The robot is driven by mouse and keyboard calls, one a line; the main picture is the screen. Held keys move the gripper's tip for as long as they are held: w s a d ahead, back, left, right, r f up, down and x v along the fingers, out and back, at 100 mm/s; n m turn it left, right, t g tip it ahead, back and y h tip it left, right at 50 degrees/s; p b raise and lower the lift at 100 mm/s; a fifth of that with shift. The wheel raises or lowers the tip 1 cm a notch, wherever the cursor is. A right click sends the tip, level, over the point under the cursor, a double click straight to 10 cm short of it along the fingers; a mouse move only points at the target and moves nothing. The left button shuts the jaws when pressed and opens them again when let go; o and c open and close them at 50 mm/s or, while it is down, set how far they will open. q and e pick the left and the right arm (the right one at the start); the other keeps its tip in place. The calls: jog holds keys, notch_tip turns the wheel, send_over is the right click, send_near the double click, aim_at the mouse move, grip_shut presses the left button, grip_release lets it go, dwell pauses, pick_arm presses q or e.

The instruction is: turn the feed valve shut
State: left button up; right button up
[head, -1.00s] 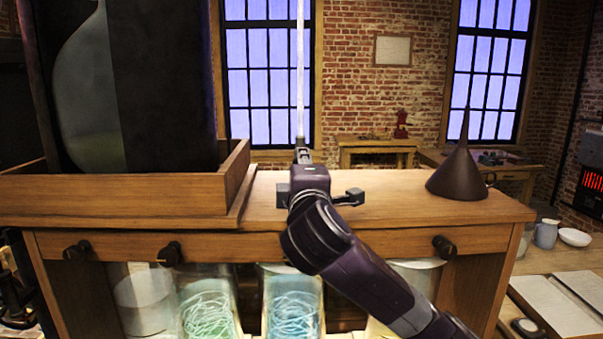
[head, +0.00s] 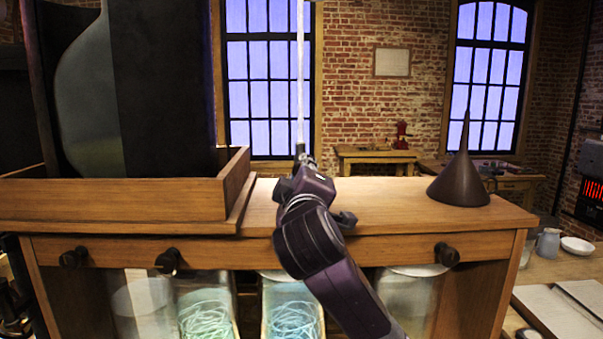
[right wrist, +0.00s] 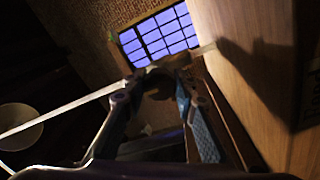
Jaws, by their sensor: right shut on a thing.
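My right gripper (head: 302,157) reaches over the wooden bench top to the foot of a thin pale vertical pipe (head: 300,75). In the right wrist view its fingers (right wrist: 155,78) close together on a small dark piece (right wrist: 153,70), which appears to be the feed valve's handle. The fingers and shadow hide most of the valve, so its angle cannot be read. The pale pipe crosses slantwise at the fingertips in the right wrist view (right wrist: 65,110). My left gripper is not in view.
A dark cone (head: 460,180) stands on the bench top at the right. A wooden tray (head: 110,190) with a big dark vessel fills the left. Black knobs (head: 447,254) line the bench front, above glass jars (head: 205,310). The bench top between gripper and cone is clear.

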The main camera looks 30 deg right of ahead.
jog(key=shift+f, duration=0.15)
jog(key=o, duration=1.2)
jog(key=shift+c, duration=0.2)
jog(key=r+v, duration=0.1)
jog(key=v, duration=1.1)
jog(key=shift+f, duration=0.35)
